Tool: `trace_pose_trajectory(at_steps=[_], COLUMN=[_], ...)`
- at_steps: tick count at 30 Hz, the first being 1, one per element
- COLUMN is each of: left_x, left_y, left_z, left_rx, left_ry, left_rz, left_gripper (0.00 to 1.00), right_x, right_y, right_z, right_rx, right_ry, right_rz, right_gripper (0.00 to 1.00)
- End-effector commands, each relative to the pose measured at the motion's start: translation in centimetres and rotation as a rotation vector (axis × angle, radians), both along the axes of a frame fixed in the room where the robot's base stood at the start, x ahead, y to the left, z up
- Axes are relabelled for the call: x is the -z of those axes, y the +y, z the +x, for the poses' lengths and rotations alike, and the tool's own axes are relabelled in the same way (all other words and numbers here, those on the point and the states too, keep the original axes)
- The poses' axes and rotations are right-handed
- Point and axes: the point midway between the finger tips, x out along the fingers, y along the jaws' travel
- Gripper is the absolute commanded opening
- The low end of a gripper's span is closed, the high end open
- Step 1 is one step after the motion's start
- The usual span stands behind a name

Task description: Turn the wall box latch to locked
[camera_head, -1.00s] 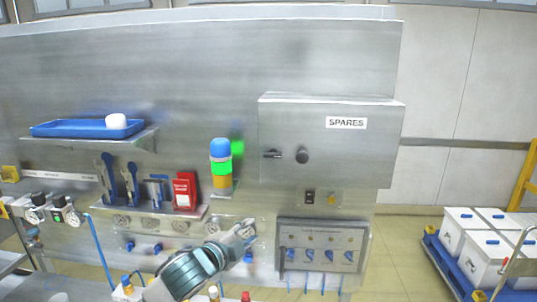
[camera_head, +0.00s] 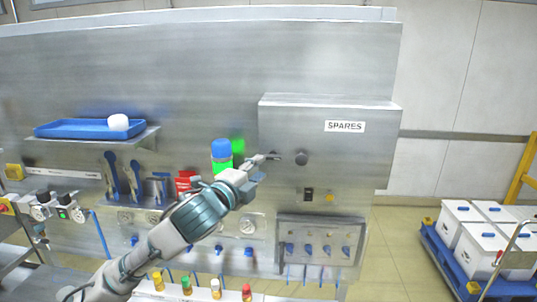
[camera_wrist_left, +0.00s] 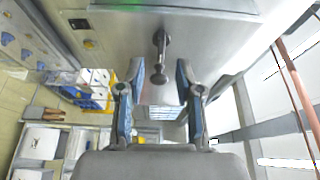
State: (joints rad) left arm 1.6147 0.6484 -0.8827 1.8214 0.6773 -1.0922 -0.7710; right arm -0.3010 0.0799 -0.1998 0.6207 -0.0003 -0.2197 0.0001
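The wall box (camera_head: 330,120) is a grey metal cabinet labelled SPARES. My left gripper (camera_head: 264,160) is at the box's left front, by that handle. In the left wrist view, the gripper (camera_wrist_left: 157,85) is open with its fingers apart, and a dark metal handle (camera_wrist_left: 160,42) on the box face lies ahead between them. I cannot tell whether the fingers touch it. My right gripper is not in view.
A signal lamp (camera_head: 222,150) with a blue top stands close beside my left forearm. A blue tray (camera_head: 75,130) sits on a shelf at left. Below the box is a switch panel (camera_head: 320,232). White crates (camera_head: 485,242) stand on a cart at right.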

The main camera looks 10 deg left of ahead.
Motion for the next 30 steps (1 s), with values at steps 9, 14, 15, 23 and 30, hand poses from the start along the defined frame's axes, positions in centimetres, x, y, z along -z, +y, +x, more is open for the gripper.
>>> trace_pose_trajectory(at_steps=[9, 14, 15, 23, 30], left_x=[-0.1, 0.0, 0.0, 0.0, 0.1], left_y=[-1.7, -2.0, -2.0, -2.0, -2.0], left_z=[5.0, 5.7, 5.7, 5.7, 5.8], left_rx=[0.000, 0.000, 0.000, 0.000, 0.000], left_ry=[0.001, -0.001, -0.001, -0.001, 0.001], left_rz=[-0.001, 0.000, 0.001, 0.000, 0.000], left_gripper=[0.35, 0.35, 0.35, 0.20, 0.00], right_x=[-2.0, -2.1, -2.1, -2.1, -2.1], right_y=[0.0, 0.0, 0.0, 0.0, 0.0], right_z=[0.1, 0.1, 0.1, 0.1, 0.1], right_rx=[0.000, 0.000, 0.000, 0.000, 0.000], right_ry=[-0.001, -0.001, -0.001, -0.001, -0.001], right_rz=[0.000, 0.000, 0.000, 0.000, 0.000], right_gripper=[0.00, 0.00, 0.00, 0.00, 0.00])
